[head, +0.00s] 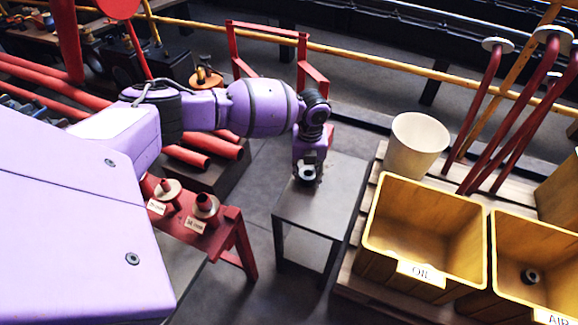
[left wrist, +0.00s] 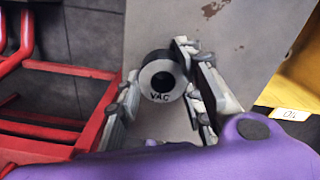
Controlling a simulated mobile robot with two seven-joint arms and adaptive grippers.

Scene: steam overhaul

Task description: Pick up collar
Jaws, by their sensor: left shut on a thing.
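The collar (left wrist: 160,97) is a short grey-white ring with a dark bore and the letters VAC on its face. In the left wrist view it sits between the two fingers of my left gripper (left wrist: 163,84), which is shut on it. In the head view my left gripper (head: 307,164) points down over the grey table, with the collar (head: 306,179) partly hidden at its tips. I cannot tell whether the collar touches the tabletop. My right gripper is not in view.
The grey table (head: 335,195) is otherwise bare. A red stand (head: 222,225) with labelled pegs is left of it. A white bucket (head: 418,140), a yellow OIL crate (head: 460,218) and a yellow AIR crate (head: 508,302) holding a small ring (head: 530,276) are to the right.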

